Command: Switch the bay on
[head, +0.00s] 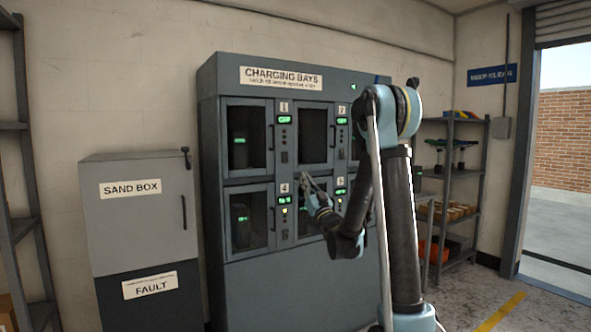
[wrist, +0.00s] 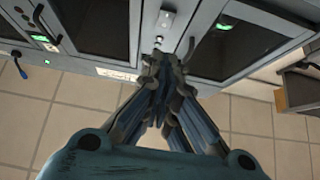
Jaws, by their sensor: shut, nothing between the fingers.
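The grey charging bays cabinet (head: 303,285) stands ahead with glass-doored bays in two rows. Control strips beside the doors carry lit green displays, small lamps and dark switches. The strip of bay 4 (head: 284,210) has a yellow lamp; the strip of bay 1 (head: 284,130) above shows green. My gripper (head: 305,182) is at the cabinet front, just right of the bay 4 strip. In the wrist view my gripper (wrist: 160,60) is shut and empty, its tips close below a pale strip (wrist: 164,22) with a small switch-like part. Whether they touch it cannot be told.
A grey sand box cabinet (head: 138,225) with a FAULT sign stands left of the bays. A shelf rack (head: 455,190) with bins is at the right, by an open doorway. My arm hides part of the right-hand bays. Floor at the right is clear.

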